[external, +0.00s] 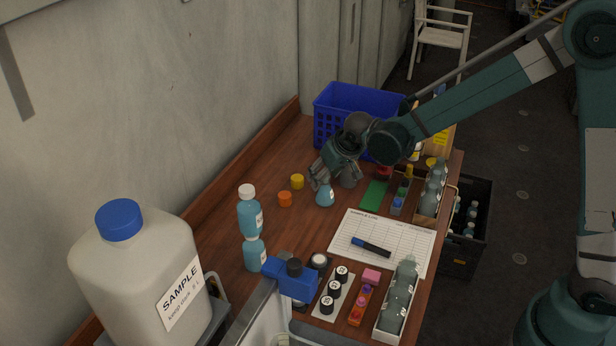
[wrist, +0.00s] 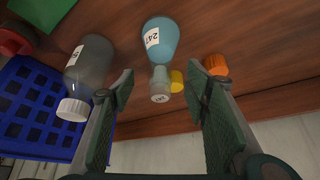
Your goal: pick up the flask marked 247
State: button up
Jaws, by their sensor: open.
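The flask marked 247 (wrist: 163,40) holds blue liquid, has a white label and a grey cap, and stands on the wooden bench. In the external view the flask (external: 325,197) is directly under my gripper, its upper part hidden by the fingers. My gripper (wrist: 160,86) is open. In the wrist view its two fingers lie on either side of the flask's cap, with gaps on both sides, and the body lies beyond the fingertips. In the external view my gripper (external: 334,181) is low over the bench. I see no finger touching the flask.
Yellow (external: 297,181) and orange (external: 285,199) caps stand left of the flask. A log sheet (external: 368,254) with a marker lies in front. Two blue bottles (external: 250,217) stand further left.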

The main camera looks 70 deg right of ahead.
jog(key=shift+f, duration=0.15)
jog(key=shift+b+x, duration=0.65)
jog(key=shift+x, duration=1.85)
grip_shut()
